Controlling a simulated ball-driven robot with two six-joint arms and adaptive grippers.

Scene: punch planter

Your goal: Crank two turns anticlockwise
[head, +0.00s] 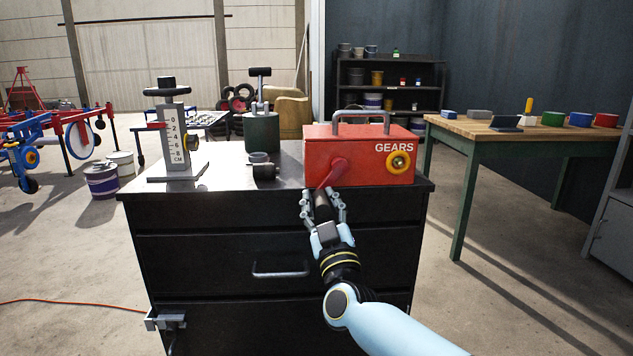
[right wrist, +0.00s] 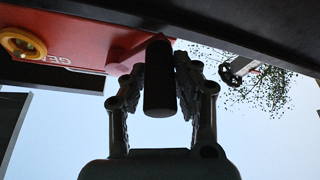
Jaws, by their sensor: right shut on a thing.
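The red gear box (head: 350,150) marked GEARS stands on the black cabinet top (head: 225,180), with a grey carry handle and a yellow ring knob (head: 398,161) on its front. Its red crank arm (head: 331,174) points down and a little left from the hub, ending in a dark handle grip (head: 322,205). My right gripper (head: 322,208) is shut on this grip, in front of the cabinet's upper edge. In the right wrist view the dark grip (right wrist: 160,80) stands between both fingers, and the red crank arm shows behind it. My left gripper is not in view.
A grey height gauge (head: 178,135) stands at the left on the cabinet, with a green cylinder (head: 261,132) and a dark pipe fitting (head: 263,168) nearer the box. Open floor lies between bench and cabinet.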

